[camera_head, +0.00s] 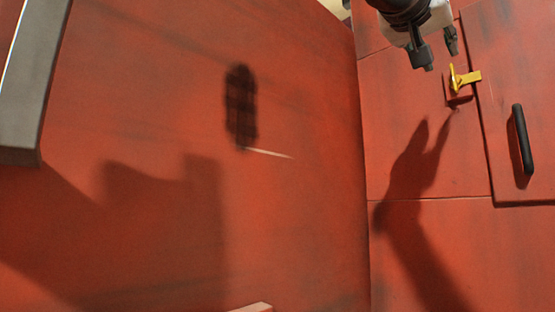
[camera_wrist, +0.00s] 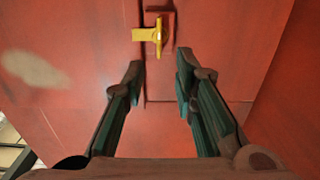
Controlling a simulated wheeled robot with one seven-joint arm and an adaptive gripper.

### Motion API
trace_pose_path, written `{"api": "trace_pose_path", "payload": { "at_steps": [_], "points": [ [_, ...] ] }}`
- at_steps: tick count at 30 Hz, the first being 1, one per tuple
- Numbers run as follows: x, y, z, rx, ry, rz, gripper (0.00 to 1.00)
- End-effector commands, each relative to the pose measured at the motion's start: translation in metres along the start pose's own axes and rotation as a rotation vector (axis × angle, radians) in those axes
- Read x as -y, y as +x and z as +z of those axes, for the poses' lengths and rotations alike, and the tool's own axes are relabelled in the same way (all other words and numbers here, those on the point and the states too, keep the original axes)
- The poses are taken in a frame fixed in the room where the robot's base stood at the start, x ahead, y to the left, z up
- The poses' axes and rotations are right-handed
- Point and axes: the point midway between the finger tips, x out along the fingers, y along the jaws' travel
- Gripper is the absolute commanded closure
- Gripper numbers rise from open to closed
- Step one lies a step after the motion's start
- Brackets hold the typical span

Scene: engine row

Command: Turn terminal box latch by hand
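The yellow latch (camera_head: 464,78) sits at the left edge of a red door panel (camera_head: 522,85), near the top right of the head view. In the wrist view the latch (camera_wrist: 149,34) is ahead of my fingertips, near the top centre, with one arm pointing left. My gripper (camera_head: 438,52) is at the top of the head view, up and left of the latch and apart from it. In the wrist view my gripper (camera_wrist: 158,76) has its two fingers spread with nothing between them.
A black handle (camera_head: 522,139) stands out from the door, right of and below the latch. A large red wall (camera_head: 180,130) fills the left of the head view. A grey edge piece (camera_head: 30,85) is at the far left.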

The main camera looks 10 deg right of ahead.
Motion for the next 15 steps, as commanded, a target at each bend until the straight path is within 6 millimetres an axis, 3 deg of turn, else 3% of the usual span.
{"api": "trace_pose_path", "payload": {
  "at_steps": [9,15],
  "points": [
    [-0.001,0.064,-0.001,0.002,-0.001,0.002,0.74],
    [0.0,0.092,0.0,0.002,-0.001,0.001,0.74]
  ]
}}
